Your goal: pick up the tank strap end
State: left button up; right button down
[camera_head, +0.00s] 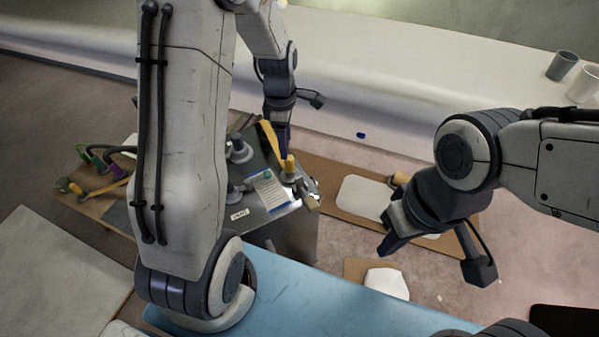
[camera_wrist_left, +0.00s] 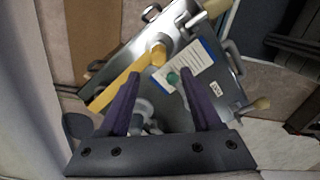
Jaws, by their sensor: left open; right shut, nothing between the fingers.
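A yellow strap (camera_head: 271,138) lies across the metal tank (camera_head: 262,172) in the head view. Its yellow end (camera_head: 290,166) shows just beside my left gripper (camera_head: 283,148). In the left wrist view the strap (camera_wrist_left: 120,84) runs from the lower left up to a rounded yellow end (camera_wrist_left: 158,55). That end lies just beyond and between the two purple fingertips of my left gripper (camera_wrist_left: 158,76). These fingers are open with nothing between them. Whether they touch the strap cannot be told. My right gripper (camera_head: 389,243) is shut and empty, away from the tank at the right.
A labelled sheet with a green dot (camera_wrist_left: 183,73) lies on the tank top. Tan knobs (camera_wrist_left: 261,104) and metal fittings stick out around it. A board with colored hoses (camera_head: 95,170) is at the left. Cups (camera_head: 562,65) stand on the far ledge.

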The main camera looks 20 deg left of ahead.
aim_at(288, 162)
pick_arm(q)
notch_tip(288, 162, down, 3)
jog(key=shift+r, duration=0.2)
jog(key=shift+d+f+b, duration=0.25)
jog(key=shift+f+b, duration=0.1)
jog(key=shift+f, duration=0.3)
notch_tip(288, 162, down, 4)
jog(key=shift+a+f+b, duration=0.15)
jog(key=shift+f+b, duration=0.1)
jog(key=shift+b, duration=0.3)
grip_shut()
